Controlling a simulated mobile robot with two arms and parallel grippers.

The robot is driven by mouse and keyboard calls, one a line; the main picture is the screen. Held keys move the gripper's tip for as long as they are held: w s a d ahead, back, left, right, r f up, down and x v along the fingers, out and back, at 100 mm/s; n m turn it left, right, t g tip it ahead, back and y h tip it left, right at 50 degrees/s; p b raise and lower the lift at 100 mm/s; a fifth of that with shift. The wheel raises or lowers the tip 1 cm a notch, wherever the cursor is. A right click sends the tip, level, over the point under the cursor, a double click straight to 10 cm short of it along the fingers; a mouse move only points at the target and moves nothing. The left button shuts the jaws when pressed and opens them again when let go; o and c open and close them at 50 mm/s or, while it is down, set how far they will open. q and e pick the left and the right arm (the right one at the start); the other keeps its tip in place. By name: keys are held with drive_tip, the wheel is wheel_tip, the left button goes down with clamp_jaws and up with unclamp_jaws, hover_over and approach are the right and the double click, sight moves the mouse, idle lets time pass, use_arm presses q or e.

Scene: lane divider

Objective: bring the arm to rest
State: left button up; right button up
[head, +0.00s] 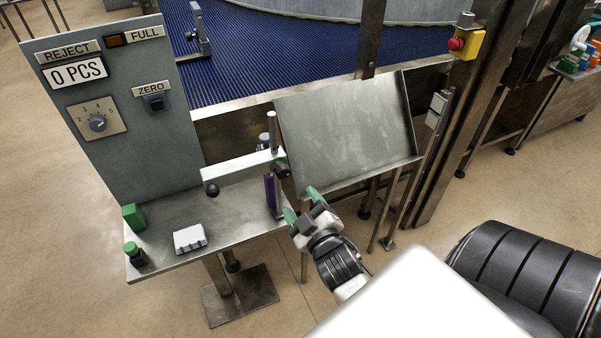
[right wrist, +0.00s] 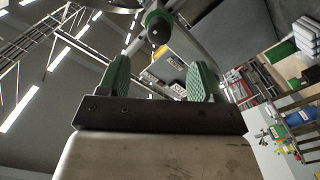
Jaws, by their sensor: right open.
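My right gripper (head: 302,208) is in the head view, low in the middle, with green fingertips. It is open, with nothing seen between its fingers. It is close in front of the lane divider (head: 240,172), a pale metal arm with a dark knob at each end, on an upright post. In the right wrist view the green fingers (right wrist: 155,80) stand apart, and a dark round knob with a green collar (right wrist: 158,28) shows beyond them. Whether the fingers touch it I cannot tell. My left gripper is not in view.
A steel shelf holds a green box (head: 133,217), a green-capped bottle (head: 134,255) and a white pack (head: 189,240). A grey control panel (head: 110,95) stands behind it. A tilted metal chute (head: 345,130) is at the right, below a blue conveyor belt (head: 270,55).

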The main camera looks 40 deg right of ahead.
idle(0.4)
drive_tip(key=s+a+f+g+y, duration=0.1)
drive_tip(key=s+a+f+g, duration=0.2)
drive_tip(key=f, duration=0.8)
drive_tip(key=s+a+f+m+g+y, duration=0.1)
drive_tip(key=s+a+f+g+y, duration=0.15)
drive_tip(key=f, duration=0.75)
drive_tip(key=s+a+f+g+y, duration=0.1)
drive_tip(key=s+a+f+g, duration=0.15)
drive_tip(key=f, duration=0.85)
drive_tip(key=s+f+g, duration=0.2)
drive_tip(key=s+f, duration=0.3)
drive_tip(key=s, duration=0.3)
drive_tip(key=s+d+f+m+g, duration=0.1)
drive_tip(key=s+f+g, duration=0.2)
drive_tip(key=s, duration=0.6)
drive_tip(key=s+f+g, duration=0.3)
drive_tip(key=s+f, duration=0.5)
drive_tip(key=s, duration=0.1)
drive_tip(key=shift+s+d+m, duration=0.2)
drive_tip(key=shift+d+m, duration=0.1)
